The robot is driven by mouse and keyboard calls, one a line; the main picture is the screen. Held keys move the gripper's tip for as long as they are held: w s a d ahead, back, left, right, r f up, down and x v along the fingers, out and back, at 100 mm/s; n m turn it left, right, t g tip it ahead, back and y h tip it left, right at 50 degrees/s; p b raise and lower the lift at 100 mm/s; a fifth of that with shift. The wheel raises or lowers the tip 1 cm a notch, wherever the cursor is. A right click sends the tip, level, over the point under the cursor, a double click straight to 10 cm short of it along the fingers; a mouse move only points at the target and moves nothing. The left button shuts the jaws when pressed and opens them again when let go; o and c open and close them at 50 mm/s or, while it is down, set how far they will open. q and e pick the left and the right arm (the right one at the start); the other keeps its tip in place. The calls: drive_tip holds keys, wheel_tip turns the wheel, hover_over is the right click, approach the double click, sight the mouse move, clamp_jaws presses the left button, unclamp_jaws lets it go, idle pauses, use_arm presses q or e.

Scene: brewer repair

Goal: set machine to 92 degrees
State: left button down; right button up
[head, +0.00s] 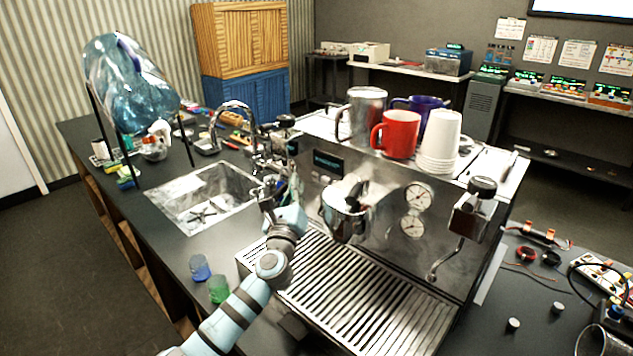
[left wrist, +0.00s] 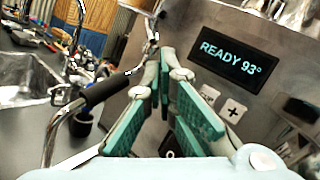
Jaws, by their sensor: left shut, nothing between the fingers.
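The espresso machine (head: 385,215) is a steel box with a drip grate on the counter. Its small display (head: 328,162) is lit; in the left wrist view the display (left wrist: 232,60) reads "READY 93°". Below it is a plus button (left wrist: 233,110). Another button (left wrist: 209,94) beside it is partly hidden by a finger, so its sign is unclear. My left gripper (head: 292,190) is at the machine's left front, below the display. In the left wrist view my left gripper (left wrist: 167,62) has its green-padded fingertips together, empty, left of the buttons. My right gripper is not in view.
A steam wand with a black grip (left wrist: 105,88) is close left of my fingers. Mugs, including a red one (head: 396,133), stand on top. A sink (head: 203,197) and two small cups (head: 218,289) are to the left.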

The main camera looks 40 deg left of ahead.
sight(316, 177)
use_arm(q)
drive_tip(key=shift+w+d+r+b, duration=0.15)
drive_tip(key=shift+w+b, duration=0.15)
drive_tip(key=shift+w, duration=0.95)
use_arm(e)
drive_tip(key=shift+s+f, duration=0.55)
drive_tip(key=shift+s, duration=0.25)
use_arm(q)
drive_tip(key=shift+s, duration=0.1)
drive_tip(key=shift+w, duration=0.45)
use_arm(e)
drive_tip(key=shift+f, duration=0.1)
use_arm(q)
drive_tip(key=shift+w+b, duration=0.35)
drive_tip(key=shift+w, duration=0.1)
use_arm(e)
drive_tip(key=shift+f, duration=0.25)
use_arm(q)
drive_tip(key=shift+s, duration=0.1)
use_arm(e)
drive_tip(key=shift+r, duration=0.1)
use_arm(q)
drive_tip(key=shift+s+p, duration=0.45)
drive_tip(key=shift+s, duration=0.35)
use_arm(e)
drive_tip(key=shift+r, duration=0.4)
